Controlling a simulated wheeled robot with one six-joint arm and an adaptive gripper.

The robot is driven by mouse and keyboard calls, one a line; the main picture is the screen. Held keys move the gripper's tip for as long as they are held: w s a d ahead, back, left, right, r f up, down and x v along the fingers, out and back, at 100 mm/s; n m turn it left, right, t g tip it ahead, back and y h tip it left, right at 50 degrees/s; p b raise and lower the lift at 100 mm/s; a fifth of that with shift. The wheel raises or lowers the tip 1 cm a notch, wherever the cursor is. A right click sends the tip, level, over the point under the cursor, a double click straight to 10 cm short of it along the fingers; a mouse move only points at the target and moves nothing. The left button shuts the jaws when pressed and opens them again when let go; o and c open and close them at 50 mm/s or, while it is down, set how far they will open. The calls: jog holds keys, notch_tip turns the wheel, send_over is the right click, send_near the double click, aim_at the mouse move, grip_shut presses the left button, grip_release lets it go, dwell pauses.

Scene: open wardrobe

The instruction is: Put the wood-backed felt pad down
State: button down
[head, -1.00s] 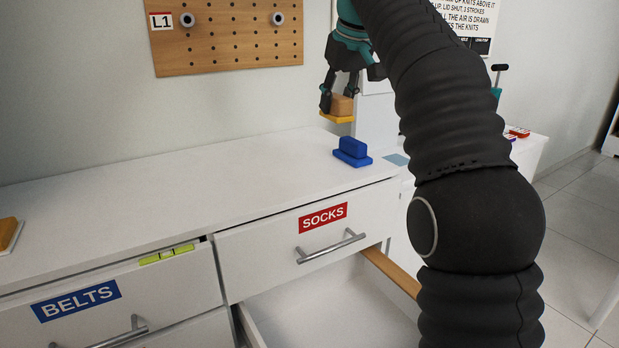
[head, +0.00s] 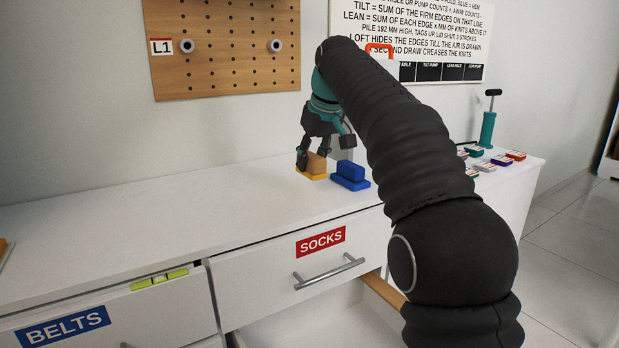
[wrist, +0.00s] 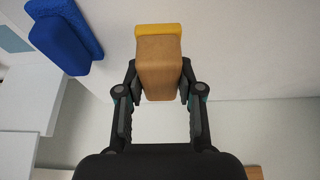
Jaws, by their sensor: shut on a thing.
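The wood-backed felt pad, a tan wooden block (head: 316,164) on a yellow felt base (head: 312,176), is at the white dresser top, just left of a blue pad (head: 350,176). My gripper (head: 317,158) is shut on its wooden block from above. The felt side appears to be at the white surface; I cannot tell if it bears fully on it. In the wrist view the block (wrist: 159,68) sits between my fingertips, with the yellow felt beyond it and the blue pad at upper left.
The white dresser top (head: 180,205) is clear to the left. Below it, the drawer labelled SOCKS (head: 300,262) has an open drawer beneath. A pegboard (head: 222,45) hangs behind. A teal pump (head: 488,125) and several small coloured items stand at the right.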

aim_at(308, 177)
jog(key=shift+w+a+f, duration=0.4)
jog(key=shift+w, duration=0.05)
jog(key=shift+f+b, duration=0.9)
jog(key=shift+f, duration=1.05)
jog(key=shift+f, duration=0.15)
jog(key=c, duration=0.7)
grip_release()
